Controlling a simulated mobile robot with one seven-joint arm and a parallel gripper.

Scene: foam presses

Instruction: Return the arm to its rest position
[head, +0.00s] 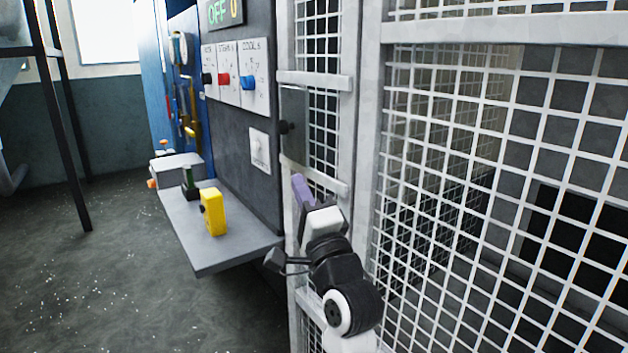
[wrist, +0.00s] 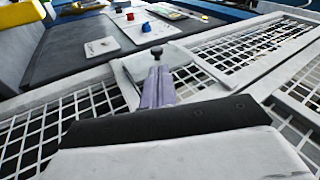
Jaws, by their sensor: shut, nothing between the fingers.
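My gripper (head: 301,186) has purple fingers and is raised in front of the white mesh cage, at the right edge of the dark control panel. In the wrist view, my gripper (wrist: 158,72) shows its purple fingers together with nothing between them. The fingers point towards a grey plate with a black knob (wrist: 157,50) on the cage frame. In the head view the knob (head: 285,127) sits above the fingertips. I cannot tell whether the fingers touch the plate.
A grey shelf (head: 225,246) below the panel (head: 236,122) carries a yellow object (head: 213,212) and a dark green one. The white mesh cage (head: 449,150) fills the right side, close to my arm. Open floor (head: 100,280) lies at the left.

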